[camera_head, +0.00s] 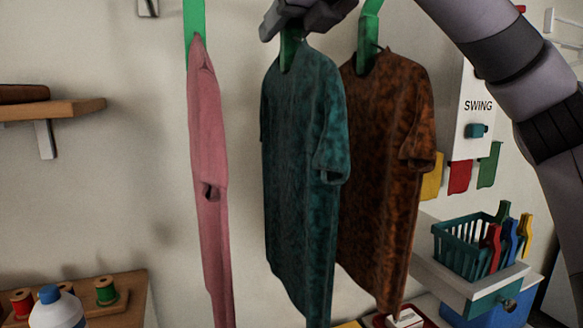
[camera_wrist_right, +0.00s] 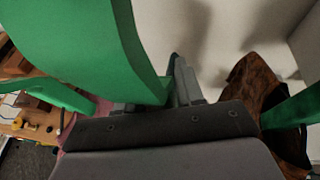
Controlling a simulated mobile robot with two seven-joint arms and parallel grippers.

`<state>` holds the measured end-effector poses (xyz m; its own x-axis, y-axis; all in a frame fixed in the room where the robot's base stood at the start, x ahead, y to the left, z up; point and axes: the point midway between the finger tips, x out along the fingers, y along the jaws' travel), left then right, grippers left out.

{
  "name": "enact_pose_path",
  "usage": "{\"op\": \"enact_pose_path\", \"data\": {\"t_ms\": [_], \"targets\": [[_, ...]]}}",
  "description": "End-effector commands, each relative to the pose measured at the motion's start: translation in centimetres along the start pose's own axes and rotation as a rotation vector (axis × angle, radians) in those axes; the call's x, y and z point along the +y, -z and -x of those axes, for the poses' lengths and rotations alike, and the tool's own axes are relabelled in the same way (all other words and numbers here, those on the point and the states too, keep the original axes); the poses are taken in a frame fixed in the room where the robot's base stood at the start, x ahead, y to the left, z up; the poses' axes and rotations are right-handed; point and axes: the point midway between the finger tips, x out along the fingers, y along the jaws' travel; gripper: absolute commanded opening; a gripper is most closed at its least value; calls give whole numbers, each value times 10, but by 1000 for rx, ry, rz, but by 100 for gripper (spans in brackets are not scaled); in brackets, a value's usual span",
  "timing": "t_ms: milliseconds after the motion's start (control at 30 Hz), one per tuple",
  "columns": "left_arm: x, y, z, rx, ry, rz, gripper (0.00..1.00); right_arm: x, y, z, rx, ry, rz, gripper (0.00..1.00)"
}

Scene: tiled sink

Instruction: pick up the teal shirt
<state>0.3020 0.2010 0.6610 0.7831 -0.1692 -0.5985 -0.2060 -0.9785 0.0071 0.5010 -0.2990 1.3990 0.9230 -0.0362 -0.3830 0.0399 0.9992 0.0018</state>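The teal shirt (camera_head: 300,165) hangs in the middle of the head view, between two other shirts, on a green hanger (camera_head: 289,52). My right gripper (camera_head: 290,28) is at the top of that hanger, above the collar, and covers the hanger's upper part. In the right wrist view a broad green hanger piece (camera_wrist_right: 125,45) runs down between the fingers of the right gripper (camera_wrist_right: 155,98). Its edge meets the right-hand finger; whether the fingers press on it from both sides is unclear. The teal shirt does not show in the wrist view. My left gripper is not in view.
A pink shirt (camera_head: 208,150) hangs to the left and a brown-orange shirt (camera_head: 390,150) close behind on the right, partly covered by the teal one. A teal basket (camera_head: 462,248) with pegs stands at right. A shelf (camera_head: 60,108) and thread spools (camera_head: 106,291) are at left.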

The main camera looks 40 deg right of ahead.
Motion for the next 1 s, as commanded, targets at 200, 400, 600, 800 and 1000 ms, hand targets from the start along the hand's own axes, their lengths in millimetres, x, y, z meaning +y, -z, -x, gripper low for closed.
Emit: {"op": "enact_pose_path", "data": {"t_ms": [200,400,600,800,1000], "targets": [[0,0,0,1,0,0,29,0,0,0,0,0,0,0],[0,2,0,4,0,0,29,0,0,0,0,0,-1,0],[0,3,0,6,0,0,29,0,0,0,0,0,-1,0],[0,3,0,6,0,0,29,0,0,0,-1,0,-1,0],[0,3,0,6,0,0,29,0,0,1,-1,0,-1,0]]}}
